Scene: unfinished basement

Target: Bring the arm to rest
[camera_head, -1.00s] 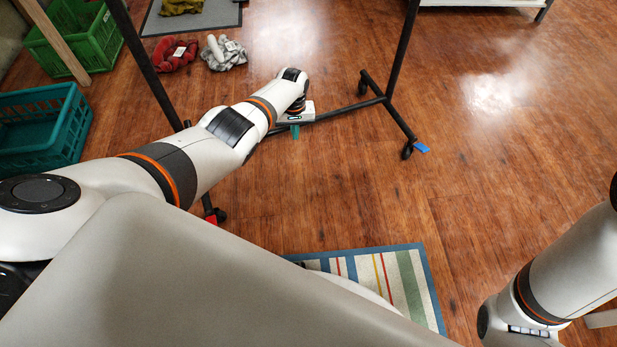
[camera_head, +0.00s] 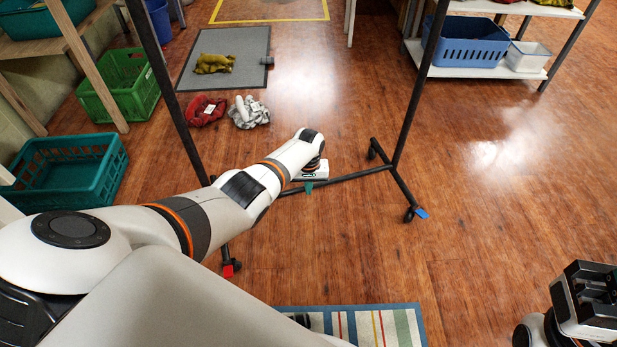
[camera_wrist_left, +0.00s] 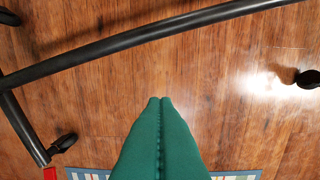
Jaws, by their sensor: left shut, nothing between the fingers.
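My left arm reaches in from the left in the head view. Its gripper (camera_head: 309,187) has green fingers pointing down, near the low bar of the black rack. In the left wrist view the green fingers (camera_wrist_left: 160,102) lie together along their length, shut and empty, with wood floor beyond them. My right gripper (camera_head: 592,290) is a dark shape at the lower right edge of the head view, apart from everything else. Its fingers are too unclear to tell whether they are open.
A black wheeled rack (camera_head: 349,177) stands around the left gripper; its bar also crosses the wrist view (camera_wrist_left: 130,42). A teal crate (camera_head: 65,190) and green crate (camera_head: 120,85) stand left. Floor at right is clear.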

